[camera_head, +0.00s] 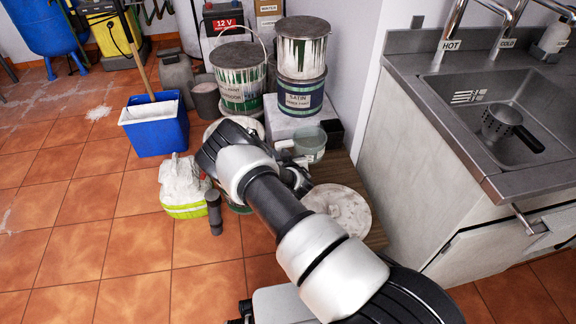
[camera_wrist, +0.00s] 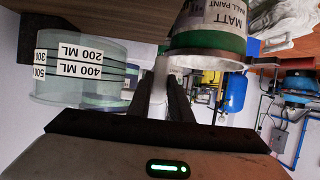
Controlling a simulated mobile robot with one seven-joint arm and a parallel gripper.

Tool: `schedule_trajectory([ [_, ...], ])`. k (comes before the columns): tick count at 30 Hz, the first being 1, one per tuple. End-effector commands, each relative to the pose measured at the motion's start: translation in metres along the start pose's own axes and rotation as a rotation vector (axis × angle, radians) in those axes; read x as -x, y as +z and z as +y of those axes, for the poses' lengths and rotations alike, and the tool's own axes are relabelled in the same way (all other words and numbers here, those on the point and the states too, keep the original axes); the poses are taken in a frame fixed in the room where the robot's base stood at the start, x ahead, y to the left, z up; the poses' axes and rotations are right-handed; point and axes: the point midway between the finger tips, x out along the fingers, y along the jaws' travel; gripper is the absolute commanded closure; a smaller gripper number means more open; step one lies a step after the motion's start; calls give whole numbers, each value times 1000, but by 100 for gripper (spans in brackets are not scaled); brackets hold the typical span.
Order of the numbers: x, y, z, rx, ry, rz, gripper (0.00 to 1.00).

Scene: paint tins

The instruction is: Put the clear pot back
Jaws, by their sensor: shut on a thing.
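The clear pot (camera_head: 310,146), see-through with a pale greenish tint, shows in the head view in front of the stacked tins. In the wrist view the pot (camera_wrist: 85,68) is at the left, with white 200 ML and 400 ML labels. My gripper (camera_wrist: 172,95) is shut on the pot's pale handle, which runs between the fingers in the wrist view. In the head view my arm hides most of the gripper. Whether the pot touches anything beneath it is hard to tell.
Paint tins (camera_head: 302,50) stand stacked behind the pot, with another green-banded tin (camera_head: 239,78) to their left. A pale round lid (camera_head: 338,208) lies right of my arm. A blue bucket (camera_head: 157,128) and white bag (camera_head: 183,180) are at left. The sink counter (camera_head: 440,110) is at right.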

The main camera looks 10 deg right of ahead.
Motion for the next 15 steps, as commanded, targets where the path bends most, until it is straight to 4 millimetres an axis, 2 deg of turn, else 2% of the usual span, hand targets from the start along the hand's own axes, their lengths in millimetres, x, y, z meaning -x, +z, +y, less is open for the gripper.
schedule_trajectory([
  [1, -3, 7, 0, 3, -1, 1, 100],
  [5, -6, 14, -1, 2, -2, 2, 100],
  [12, -20, 48, 0, 1, -2, 1, 100],
  [15, -22, 52, 0, 0, -1, 3, 100],
])
